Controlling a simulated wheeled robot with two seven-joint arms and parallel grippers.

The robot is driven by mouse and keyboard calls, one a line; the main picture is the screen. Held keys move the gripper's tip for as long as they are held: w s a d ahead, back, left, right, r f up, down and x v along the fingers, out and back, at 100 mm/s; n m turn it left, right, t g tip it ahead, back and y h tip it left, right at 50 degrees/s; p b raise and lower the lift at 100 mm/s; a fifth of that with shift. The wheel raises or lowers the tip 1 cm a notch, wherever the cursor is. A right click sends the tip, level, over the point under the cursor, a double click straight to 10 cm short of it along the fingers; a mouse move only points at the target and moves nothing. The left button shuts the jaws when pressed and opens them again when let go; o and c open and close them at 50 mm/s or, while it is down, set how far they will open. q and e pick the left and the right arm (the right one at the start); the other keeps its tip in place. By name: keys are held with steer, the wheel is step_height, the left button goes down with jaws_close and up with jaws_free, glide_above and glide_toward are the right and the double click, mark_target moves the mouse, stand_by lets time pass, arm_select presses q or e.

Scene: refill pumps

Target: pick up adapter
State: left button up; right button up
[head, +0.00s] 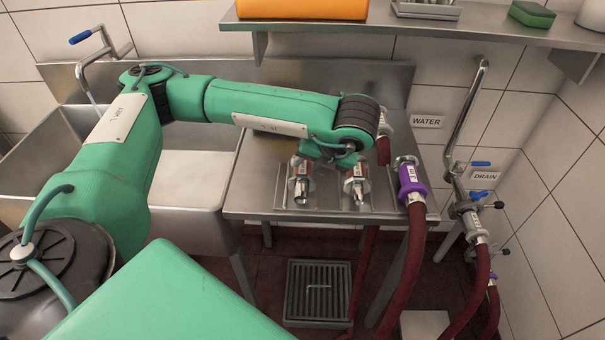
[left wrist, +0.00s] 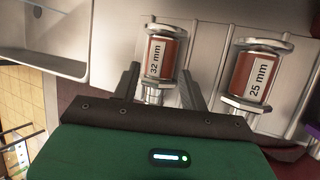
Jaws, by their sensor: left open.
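The 32 mm adapter (left wrist: 167,52), red-brown with metal ends and a white label, is on the left in the left wrist view. The 25 mm adapter (left wrist: 254,78) is to its right. In the head view I see the left adapter (head: 300,184) and the right adapter (head: 356,186), with their labels too small to read. My left gripper (left wrist: 160,72) is open, with one finger on each side of the 32 mm adapter's lower part. In the head view my wrist hides the fingers. My right gripper is out of view.
A hose with a purple coupling (head: 411,180) stands at the table's right edge. A sink (head: 195,190) is to the left. Drain pipework (head: 474,212) is on the right, and a shelf (head: 400,30) hangs above the back of the table.

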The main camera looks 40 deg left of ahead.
mark_target(306, 170)
arm_select(q)
steer(key=shift+a+f, duration=0.15)
steer(key=shift+f, duration=0.3)
steer(key=shift+x, duration=1.95)
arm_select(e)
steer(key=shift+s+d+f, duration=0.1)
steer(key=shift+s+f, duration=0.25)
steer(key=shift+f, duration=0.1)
arm_select(q)
steer(key=shift+c, duration=0.4)
steer(key=c, duration=0.7)
steer(key=shift+w, duration=0.1)
steer(key=shift+r, duration=0.15)
